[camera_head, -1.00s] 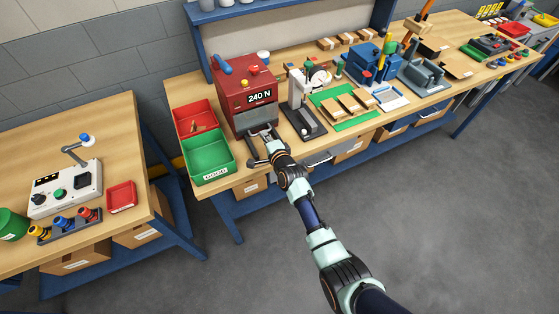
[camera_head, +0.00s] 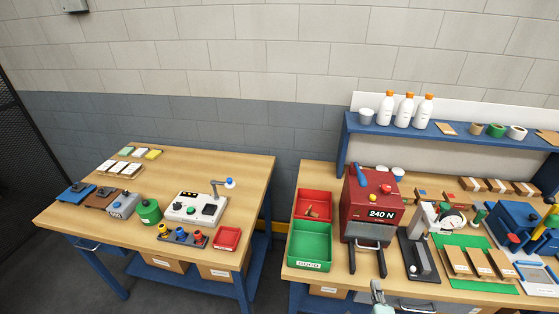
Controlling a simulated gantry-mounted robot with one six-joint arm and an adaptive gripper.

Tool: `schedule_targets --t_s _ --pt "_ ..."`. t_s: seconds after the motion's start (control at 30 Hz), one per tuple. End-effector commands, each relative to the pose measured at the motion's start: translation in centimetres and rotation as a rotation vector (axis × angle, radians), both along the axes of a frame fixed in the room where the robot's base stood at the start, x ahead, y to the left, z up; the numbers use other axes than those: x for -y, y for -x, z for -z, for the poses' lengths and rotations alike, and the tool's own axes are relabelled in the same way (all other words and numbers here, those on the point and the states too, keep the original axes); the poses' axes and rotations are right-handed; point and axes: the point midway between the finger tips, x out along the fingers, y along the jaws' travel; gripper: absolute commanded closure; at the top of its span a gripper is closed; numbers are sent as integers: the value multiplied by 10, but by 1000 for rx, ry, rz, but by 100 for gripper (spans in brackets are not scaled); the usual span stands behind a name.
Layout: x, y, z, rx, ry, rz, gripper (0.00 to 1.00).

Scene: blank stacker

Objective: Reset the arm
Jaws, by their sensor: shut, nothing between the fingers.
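My gripper (camera_head: 377,287) shows at the bottom edge, in front of the red machine (camera_head: 372,203) with the "240 N" display. Only its small grey tip and a pale green part are in the picture; the rest of my arm is below the frame. It is shut and empty. In the picture it is just below the machine's two dark front legs; whether it is apart from the bench edge in depth is hard to tell.
The right bench (camera_head: 308,270) holds a red bin (camera_head: 313,204), a green bin (camera_head: 310,245), a dark stand (camera_head: 417,258) and a green mat with brown blanks. A left bench (camera_head: 225,165) carries a white control box (camera_head: 194,208). Floor shows between the benches.

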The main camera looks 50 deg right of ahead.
Motion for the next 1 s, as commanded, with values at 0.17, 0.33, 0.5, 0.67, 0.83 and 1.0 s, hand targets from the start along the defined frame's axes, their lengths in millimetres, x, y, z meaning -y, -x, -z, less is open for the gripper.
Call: schedule_targets --t_s 0.17,0.33,0.5,0.67,0.83,1.0 --pt "-1 -2 -1 -3 2 -5 100" --pt "-38 -66 -32 -139 85 -192 100" --pt "-142 -165 -90 -411 311 -551 100" --pt "-263 -214 -142 -647 605 -863 100" --pt "-375 -217 -184 -821 918 -1104 100" --pt "-462 -192 -215 -930 1214 -1276 100"
